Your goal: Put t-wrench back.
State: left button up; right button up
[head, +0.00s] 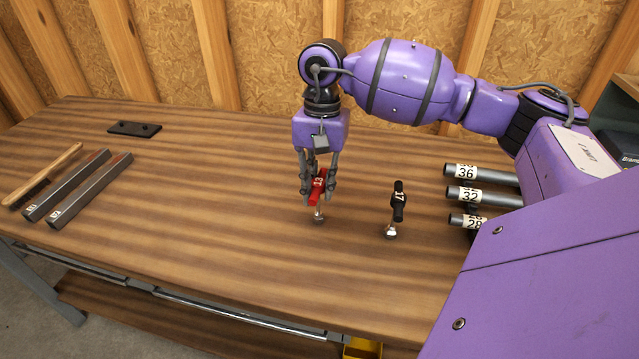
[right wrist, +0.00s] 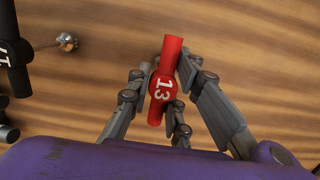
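A red T-wrench marked 13 (head: 317,187) is upright at the middle of the workbench, handle on top, with its metal end low at the bench top. I cannot tell whether that end touches the wood. My right gripper (head: 318,180) points straight down over it, with its fingers around the red handle. In the right wrist view the fingers (right wrist: 168,78) close in on both sides of the red handle (right wrist: 160,88). A black T-wrench marked 17 (head: 398,203) stands upright to the right, apart from the gripper; it also shows at the left of the right wrist view (right wrist: 14,55). My left gripper is out of view.
Several grey tubes with number labels (head: 485,195) lie at the right, partly behind my arm. Two grey square bars (head: 90,190) and a wooden-handled brush (head: 45,172) lie at the left. A small black plate (head: 134,128) lies at the back left. The bench's left-centre is clear.

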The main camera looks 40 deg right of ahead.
jog(key=o, duration=0.3)
jog(key=r, duration=0.8)
jog(key=w+d+r, duration=0.1)
jog(key=r, duration=0.3)
jog(key=shift+d+r+b, duration=0.1)
jog(key=shift+r+b, duration=0.05)
jog(key=shift+b, duration=0.25)
